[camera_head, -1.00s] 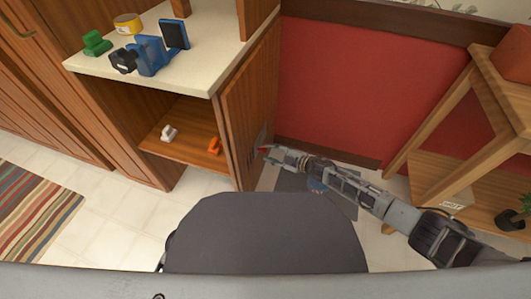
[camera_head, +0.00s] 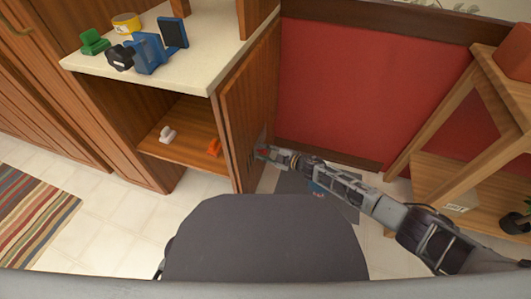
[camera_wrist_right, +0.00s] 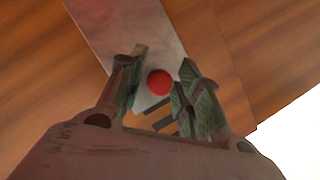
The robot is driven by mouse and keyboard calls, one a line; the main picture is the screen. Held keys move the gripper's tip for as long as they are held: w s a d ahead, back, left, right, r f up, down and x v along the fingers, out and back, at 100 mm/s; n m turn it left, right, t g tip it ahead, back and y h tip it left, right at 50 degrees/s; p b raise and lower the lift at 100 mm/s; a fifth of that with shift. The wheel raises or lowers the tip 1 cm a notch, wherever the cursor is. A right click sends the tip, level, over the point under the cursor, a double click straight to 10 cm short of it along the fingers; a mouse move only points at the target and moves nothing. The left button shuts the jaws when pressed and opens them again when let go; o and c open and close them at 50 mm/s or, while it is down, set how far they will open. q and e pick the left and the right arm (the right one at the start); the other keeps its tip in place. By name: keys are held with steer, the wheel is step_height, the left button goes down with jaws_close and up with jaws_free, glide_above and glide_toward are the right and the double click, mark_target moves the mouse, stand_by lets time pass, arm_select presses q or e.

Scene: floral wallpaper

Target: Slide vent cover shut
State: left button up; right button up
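The vent cover (camera_wrist_right: 118,28) is a pale grey metal plate on the brown wooden side of the cabinet. It has a round red knob (camera_wrist_right: 159,82). Dark vent slots (camera_wrist_right: 162,120) show below the knob, between my fingers. In the head view the grey plate is a small patch on the cabinet's side, partly hidden by my right gripper (camera_head: 262,150). In the right wrist view my right gripper (camera_wrist_right: 163,62) is open, its fingers on either side of the knob. Gaps show beside the knob; contact cannot be told. My left gripper is not in view.
The cabinet's counter (camera_head: 205,73) holds several small objects, including a blue one (camera_head: 150,55). A white item (camera_head: 168,134) and an orange item (camera_head: 214,147) lie on the shelf below. A wooden rack (camera_head: 440,120) stands at the right.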

jaws_close()
